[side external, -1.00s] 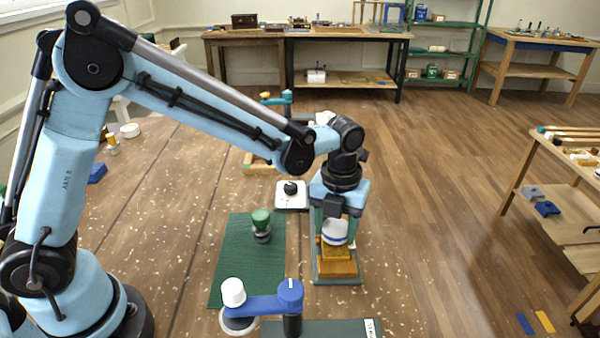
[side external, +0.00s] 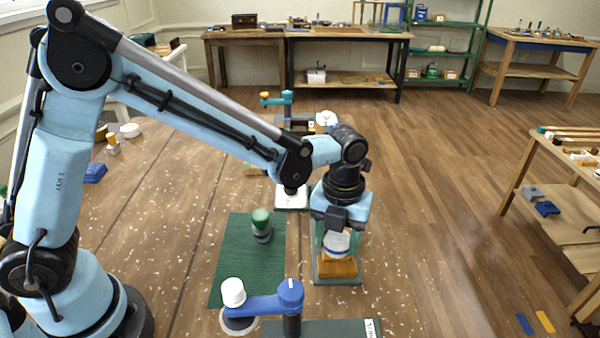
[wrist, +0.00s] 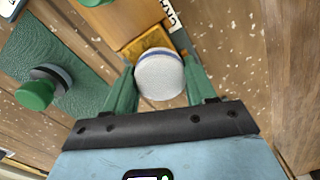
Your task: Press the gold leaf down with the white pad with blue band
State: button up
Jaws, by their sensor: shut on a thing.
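The white pad with blue band (side external: 337,243) is held between the green fingers of my gripper (side external: 335,250), which is shut on it. It also shows in the wrist view (wrist: 160,77), its round white face towards the camera. The gold leaf (wrist: 151,41) shows just past the pad, on an orange-brown wooden block (wrist: 123,28). In the side view the block (side external: 338,268) stands on a grey-green base, right below the pad. The pad hides part of the leaf, and I cannot tell whether the two touch.
A green-topped stamp-like tool (side external: 261,222) stands on the green mat (side external: 232,275) to the left. A blue-armed stand with a white knob (side external: 262,303) is in front. A white plate with a black knob (side external: 291,200) lies behind. Light flakes dot the table.

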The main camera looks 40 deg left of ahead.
jog(key=shift+w+a, duration=1.3)
jog(key=shift+s+d, duration=1.9)
jog(key=shift+w+a, duration=1.8)
jog(key=shift+a, duration=0.15)
jog(key=shift+s+d, duration=1.8)
jog(key=shift+r, duration=3.8)
